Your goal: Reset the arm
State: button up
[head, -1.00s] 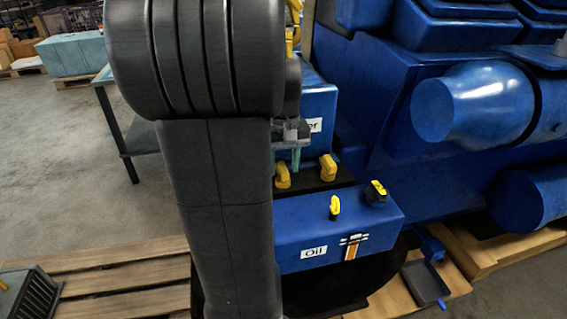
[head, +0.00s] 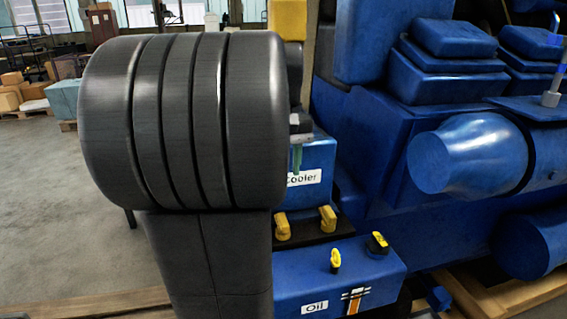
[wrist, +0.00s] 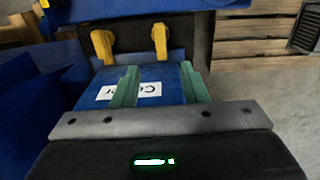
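My gripper (wrist: 158,86) shows in the wrist view with its two green fingers apart and nothing between them. Behind the fingers is the blue cooler box (wrist: 172,80) with a white label and two yellow handles near it. In the head view my gripper (head: 297,160) is partly hidden behind my large dark arm link, in front of the cooler box (head: 318,155). I cannot tell from these views how far the fingers are from the box.
A blue oil box (head: 385,277) with a yellow dipstick handle (head: 335,260) and a black-and-yellow cap (head: 377,243) stands below the cooler box. The big blue engine (head: 380,140) fills the right side. Open floor (head: 50,220) lies at the left.

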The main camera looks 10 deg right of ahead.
dwell(0.3)
notch_tip(320, 180, down, 14)
jog(key=shift+r+b, duration=0.1)
jog(key=shift+b, duration=0.35)
jog(key=shift+r, duration=0.1)
